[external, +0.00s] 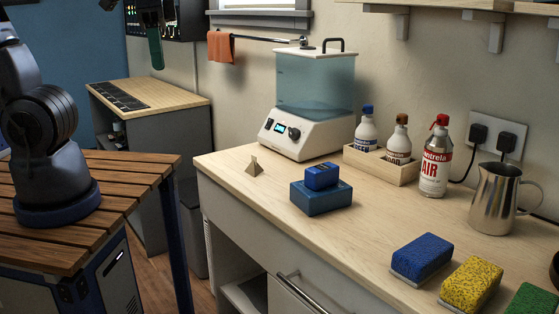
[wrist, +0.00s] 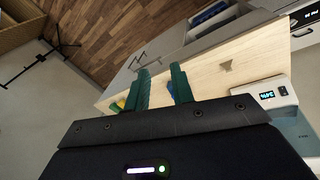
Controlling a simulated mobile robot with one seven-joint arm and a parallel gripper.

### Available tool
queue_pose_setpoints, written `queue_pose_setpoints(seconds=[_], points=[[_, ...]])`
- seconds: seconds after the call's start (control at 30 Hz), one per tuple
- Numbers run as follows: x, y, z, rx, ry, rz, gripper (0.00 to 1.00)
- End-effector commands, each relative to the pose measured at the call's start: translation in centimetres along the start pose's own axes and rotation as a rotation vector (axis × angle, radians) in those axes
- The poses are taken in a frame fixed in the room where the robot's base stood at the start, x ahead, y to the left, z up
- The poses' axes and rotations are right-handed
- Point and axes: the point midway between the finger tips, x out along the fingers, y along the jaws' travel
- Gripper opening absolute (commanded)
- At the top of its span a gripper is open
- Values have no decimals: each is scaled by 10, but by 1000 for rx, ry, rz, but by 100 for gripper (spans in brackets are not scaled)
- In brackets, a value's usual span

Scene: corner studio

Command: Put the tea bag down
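A small tan pyramid-shaped piece, which looks like the tea bag (external: 254,167), stands on the light wood counter (external: 228,178), left of the blue boxes. It also shows in the wrist view (wrist: 226,66), to the right of my fingers. My gripper (external: 156,64) is at the top edge of the external view, high up and well away from the piece; only one green finger shows clearly there. In the wrist view my gripper (wrist: 160,72) has its two green fingers apart, with nothing visible held between them.
A small blue box (external: 321,176) rests on a larger blue box (external: 321,199). A wooden tray (external: 382,167) with bottles, a spray can (external: 435,160), a steel jug (external: 493,200) and several sponges (external: 422,257) occupy the right. The counter's front left is clear.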

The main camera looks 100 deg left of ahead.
Motion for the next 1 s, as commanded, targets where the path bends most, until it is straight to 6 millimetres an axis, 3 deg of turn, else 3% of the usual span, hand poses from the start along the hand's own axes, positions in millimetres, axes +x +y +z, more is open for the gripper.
queue_pose_setpoints(seconds=[0.2,0.4,1.0], points=[[-28,12,28,247,149,-71,24],[-43,15,43,386,242,-110,24],[-48,15,47,426,270,-123,24]])
